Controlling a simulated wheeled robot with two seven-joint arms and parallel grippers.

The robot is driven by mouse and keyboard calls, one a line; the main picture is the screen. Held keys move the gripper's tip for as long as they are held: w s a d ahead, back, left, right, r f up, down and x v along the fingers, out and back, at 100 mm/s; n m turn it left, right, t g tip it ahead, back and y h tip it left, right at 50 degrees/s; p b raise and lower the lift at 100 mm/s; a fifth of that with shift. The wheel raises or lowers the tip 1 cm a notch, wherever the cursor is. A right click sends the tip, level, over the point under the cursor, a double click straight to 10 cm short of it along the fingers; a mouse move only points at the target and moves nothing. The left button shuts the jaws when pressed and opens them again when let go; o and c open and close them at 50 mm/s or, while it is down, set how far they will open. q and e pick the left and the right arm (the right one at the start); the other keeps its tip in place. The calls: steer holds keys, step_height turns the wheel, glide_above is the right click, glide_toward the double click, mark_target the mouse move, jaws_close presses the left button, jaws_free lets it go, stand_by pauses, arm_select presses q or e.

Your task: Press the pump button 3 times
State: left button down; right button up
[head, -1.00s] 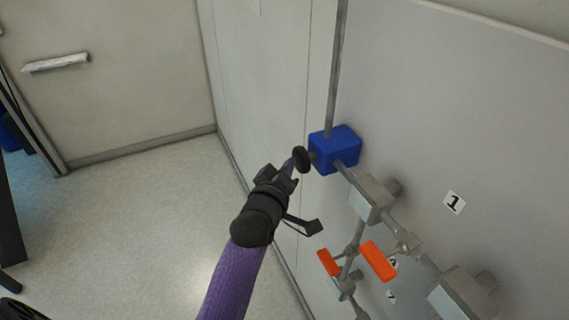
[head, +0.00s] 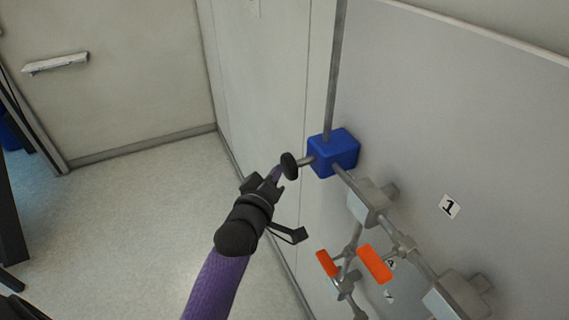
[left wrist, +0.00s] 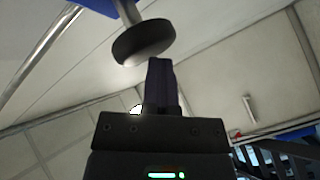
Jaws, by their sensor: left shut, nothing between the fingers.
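The pump is a blue box (head: 333,152) on a grey pipe against the wall panel in the head view. Its button is a black round knob (head: 289,166) on a short metal rod that sticks out of the box's left side. In the left wrist view the button (left wrist: 143,43) hangs at the top, with a bit of the blue box (left wrist: 97,6) behind. My left gripper (head: 276,174) is shut and empty, its fingertips right by the button's outer face. I cannot tell whether they touch it. My right gripper is not in view.
Below the pump, grey pipes run down to the right with metal blocks (head: 371,199) and two orange handles (head: 374,264), close to the right of my left arm. A label "1" (head: 450,207) is on the panel. Open floor (head: 130,220) lies to the left.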

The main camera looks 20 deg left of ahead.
arm_select(q)
steer(key=shift+s+a, duration=0.35)
steer(key=shift+s, duration=0.05)
steer(key=s+a+p, duration=0.1)
steer(key=s+a, duration=0.2)
steer(key=shift+s+a+p, duration=0.15)
steer(key=shift+s+p, duration=0.25)
steer(key=shift+f, duration=0.1)
stand_by(0.6)
